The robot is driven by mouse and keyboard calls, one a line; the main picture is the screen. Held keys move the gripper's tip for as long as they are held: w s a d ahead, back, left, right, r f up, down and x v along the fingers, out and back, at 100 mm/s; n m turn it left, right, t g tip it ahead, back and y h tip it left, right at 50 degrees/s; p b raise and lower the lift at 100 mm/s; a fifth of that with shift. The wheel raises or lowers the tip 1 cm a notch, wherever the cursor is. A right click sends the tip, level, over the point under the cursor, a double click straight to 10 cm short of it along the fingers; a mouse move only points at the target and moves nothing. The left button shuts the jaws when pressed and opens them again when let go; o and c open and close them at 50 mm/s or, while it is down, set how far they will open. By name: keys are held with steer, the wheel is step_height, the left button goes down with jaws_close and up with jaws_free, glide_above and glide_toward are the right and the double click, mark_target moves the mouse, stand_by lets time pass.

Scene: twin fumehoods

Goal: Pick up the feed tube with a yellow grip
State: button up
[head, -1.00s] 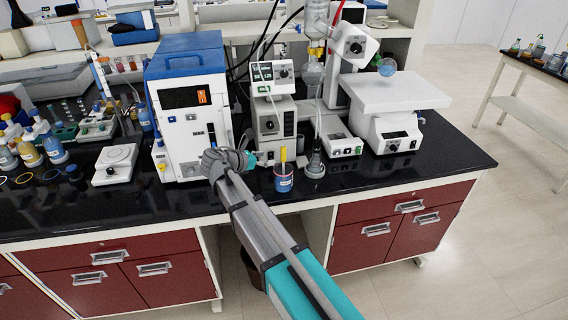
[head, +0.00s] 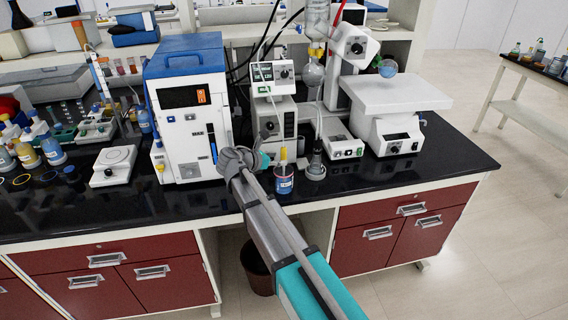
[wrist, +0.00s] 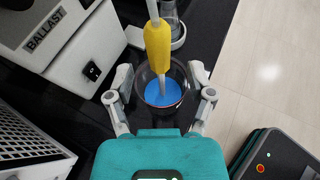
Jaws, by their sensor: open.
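The feed tube's yellow grip (wrist: 158,46) shows in the wrist view, with the thin pale tube running above and below it. Its lower end dips into a beaker of blue liquid (wrist: 162,92). In the head view the yellow grip (head: 283,154) stands up from the beaker (head: 284,184) near the bench's front edge. My gripper (wrist: 160,84) is open, its two fingers on either side of the beaker, apart from the yellow grip in the picture. In the head view my wrist hides the fingers.
A white box marked BALLAST (wrist: 58,35) stands left of the gripper in the wrist view. A glass flask on a base (head: 315,165) is just right of the beaker. A white and blue instrument (head: 186,120) stands to the left.

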mark_target(284, 158)
steer(key=shift+b+x, duration=0.45)
steer(key=shift+x, duration=1.15)
steer(key=shift+c, duration=0.2)
jaws_close()
step_height(284, 158, up, 10)
steer(key=p, duration=1)
